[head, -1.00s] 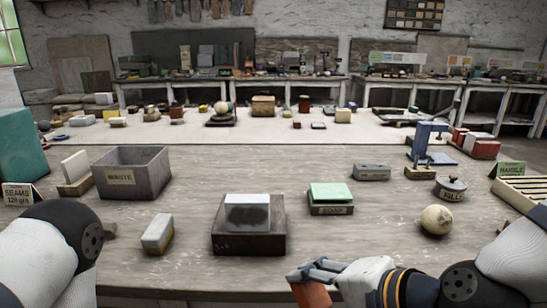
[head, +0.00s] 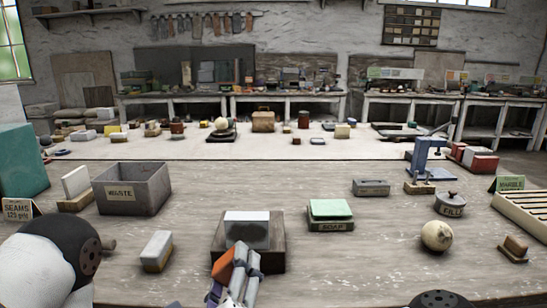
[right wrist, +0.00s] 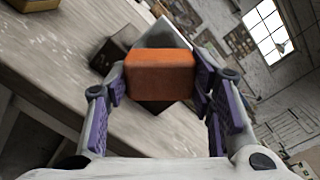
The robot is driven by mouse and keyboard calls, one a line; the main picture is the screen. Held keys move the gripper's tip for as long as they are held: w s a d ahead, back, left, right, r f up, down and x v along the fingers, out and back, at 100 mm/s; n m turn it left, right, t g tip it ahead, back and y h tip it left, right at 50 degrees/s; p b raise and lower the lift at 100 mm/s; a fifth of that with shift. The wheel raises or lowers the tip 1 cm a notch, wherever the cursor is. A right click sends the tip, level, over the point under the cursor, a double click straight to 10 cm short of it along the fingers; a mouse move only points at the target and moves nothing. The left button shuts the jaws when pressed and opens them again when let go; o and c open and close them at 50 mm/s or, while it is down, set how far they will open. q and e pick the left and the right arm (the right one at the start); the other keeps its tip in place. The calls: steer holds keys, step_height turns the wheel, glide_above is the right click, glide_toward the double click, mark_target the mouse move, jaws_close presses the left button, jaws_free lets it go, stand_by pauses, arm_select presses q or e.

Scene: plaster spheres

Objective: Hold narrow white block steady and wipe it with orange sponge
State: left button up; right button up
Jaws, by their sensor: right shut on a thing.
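A white block (head: 246,216) with a grey, smudged front stands on a dark wooden base (head: 275,262) at the middle front of the table. I take it for the narrow white block. My right gripper (head: 243,262) is shut on the orange sponge (head: 223,266), in front of the block and slightly left of its middle. In the right wrist view the sponge (right wrist: 160,75) sits between both fingers and hides much of the block (right wrist: 172,32) behind it. I cannot tell whether sponge and block touch. Of my left arm only a link shows; its gripper is out of view.
A white and yellow block (head: 157,250) lies left of the base. A grey waste bin (head: 135,190) and a white panel in a wooden holder (head: 76,183) stand farther left. A green-topped soap box (head: 330,212) is right of the base. A plaster sphere (head: 437,236) lies right.

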mark_target(248, 230)
steer(key=w, duration=0.2)
steer(key=w+b, duration=0.1)
steer(key=w, duration=0.1)
steer(key=shift+w+f, duration=0.2)
steer(key=shift+w, duration=0.2)
steer(key=shift+w+r, duration=0.2)
arm_select(q)
steer(key=shift+s+f+g, duration=0.4)
steer(key=shift+s+f, duration=0.3)
steer(key=shift+s, duration=0.1)
